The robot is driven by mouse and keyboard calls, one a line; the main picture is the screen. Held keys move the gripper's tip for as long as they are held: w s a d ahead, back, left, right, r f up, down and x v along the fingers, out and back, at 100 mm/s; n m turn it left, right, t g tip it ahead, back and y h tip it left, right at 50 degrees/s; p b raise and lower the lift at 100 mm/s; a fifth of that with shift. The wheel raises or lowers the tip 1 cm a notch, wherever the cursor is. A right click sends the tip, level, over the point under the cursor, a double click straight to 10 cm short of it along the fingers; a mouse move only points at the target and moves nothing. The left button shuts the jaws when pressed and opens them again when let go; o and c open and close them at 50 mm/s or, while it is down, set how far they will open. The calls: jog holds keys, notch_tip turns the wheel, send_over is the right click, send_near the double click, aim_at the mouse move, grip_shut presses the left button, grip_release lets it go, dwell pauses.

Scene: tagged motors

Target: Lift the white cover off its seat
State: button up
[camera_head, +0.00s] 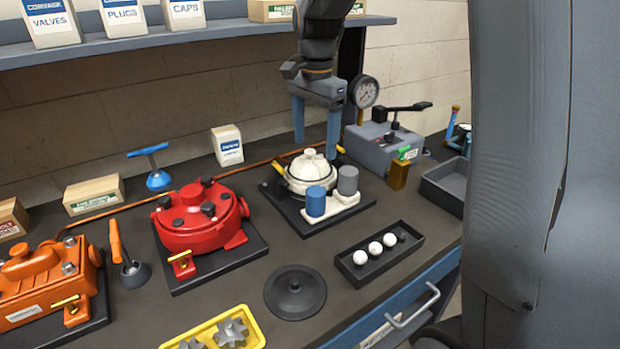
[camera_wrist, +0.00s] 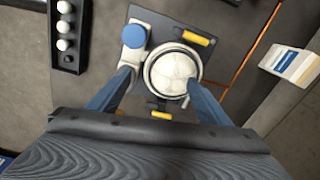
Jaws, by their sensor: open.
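The white cover (camera_head: 311,170) is a ribbed dome with a small knob on top. It sits on a white motor body on a dark base plate (camera_head: 290,217). In the wrist view the cover (camera_wrist: 173,72) appears round inside a dark ring. My gripper (camera_head: 316,150) is open and points down above the cover, with its blue fingers apart. In the wrist view my gripper (camera_wrist: 160,80) has one finger on each side of the cover. I cannot tell whether the fingers touch it. A blue cap (camera_head: 316,200) and a grey cap (camera_head: 347,180) stand in front of the cover.
A red motor (camera_head: 205,225) and an orange motor (camera_head: 40,285) stand to the left. A grey device with a gauge (camera_head: 385,145) stands behind right. A black tray with white balls (camera_head: 350,272) and a dark round lid (camera_head: 295,290) lie in front. A shelf (camera_head: 170,40) runs above.

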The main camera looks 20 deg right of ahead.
aim_at(310, 150)
jog(key=w+m, duration=0.1)
jog(key=w+r+m+b, duration=0.1)
jog(key=w, duration=0.1)
jog(key=w+m, duration=0.1)
jog(key=shift+w+r+m, duration=0.3)
jog(key=shift+f, duration=0.1)
jog(key=shift+w+d+f+p, duration=0.1)
jog(key=shift+f+p, duration=0.95)
jog(key=shift+f, duration=2.6)
jog(key=shift+c, duration=0.2)
jog(key=c, duration=1.5)
